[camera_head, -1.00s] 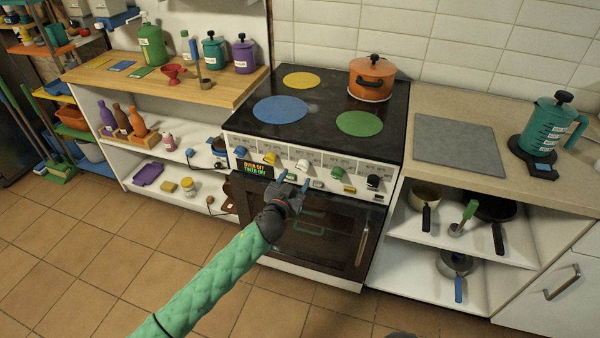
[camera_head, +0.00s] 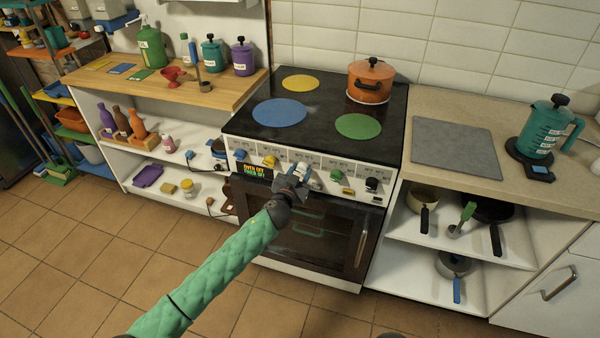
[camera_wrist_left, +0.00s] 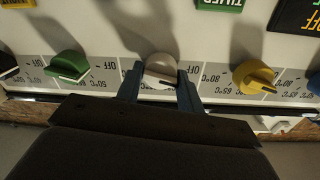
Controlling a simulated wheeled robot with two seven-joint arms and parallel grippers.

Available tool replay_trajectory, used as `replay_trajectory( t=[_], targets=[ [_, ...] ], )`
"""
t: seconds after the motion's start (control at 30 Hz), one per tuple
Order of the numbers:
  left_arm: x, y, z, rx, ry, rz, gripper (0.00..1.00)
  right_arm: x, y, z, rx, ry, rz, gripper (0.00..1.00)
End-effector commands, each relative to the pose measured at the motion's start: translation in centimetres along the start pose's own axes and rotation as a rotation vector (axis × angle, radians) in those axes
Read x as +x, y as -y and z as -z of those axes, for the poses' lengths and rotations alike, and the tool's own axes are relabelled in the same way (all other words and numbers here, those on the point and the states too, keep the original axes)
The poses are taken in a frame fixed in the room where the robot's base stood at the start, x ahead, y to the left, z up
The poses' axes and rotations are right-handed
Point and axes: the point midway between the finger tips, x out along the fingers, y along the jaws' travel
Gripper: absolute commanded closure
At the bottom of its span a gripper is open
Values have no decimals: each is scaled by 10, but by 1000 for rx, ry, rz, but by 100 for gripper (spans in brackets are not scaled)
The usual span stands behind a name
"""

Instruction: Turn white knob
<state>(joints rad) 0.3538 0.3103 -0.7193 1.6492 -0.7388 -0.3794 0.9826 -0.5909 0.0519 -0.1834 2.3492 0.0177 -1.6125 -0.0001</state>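The white knob (camera_head: 303,168) sits in the middle of the stove's front panel, and it shows up close in the left wrist view (camera_wrist_left: 160,68). My left gripper (camera_head: 298,178) is at the panel, in front of this knob. In the left wrist view its two blue-grey fingers (camera_wrist_left: 160,90) stand on either side of the white knob, open, with a small gap visible at the sides. The gripper hides part of the knob in the head view. My right gripper is not in view.
A yellow knob (camera_head: 269,161) and a green knob (camera_head: 336,175) flank the white one. A blue knob (camera_head: 240,154) and a black knob (camera_head: 371,184) are farther out. The oven door (camera_head: 330,228) lies below. An orange pot (camera_head: 371,82) stands on the cooktop.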

Motion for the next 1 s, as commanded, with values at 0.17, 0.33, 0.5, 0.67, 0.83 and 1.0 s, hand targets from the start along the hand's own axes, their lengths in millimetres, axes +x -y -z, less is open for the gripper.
replay_trajectory(
  t=[0.17,0.33,0.5,0.67,0.83,1.0],
  targets=[
    [0,0,0,4,0,0,85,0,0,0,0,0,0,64],
    [0,0,0,40,2,0,85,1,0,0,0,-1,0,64],
    [0,0,1,128,6,-1,85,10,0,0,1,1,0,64],
    [0,0,1,254,13,-3,85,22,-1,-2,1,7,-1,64],
    [0,0,1,409,20,-4,85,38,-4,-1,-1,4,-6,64],
    [0,-1,2,557,26,-5,85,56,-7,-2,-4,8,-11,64]
  ],
)
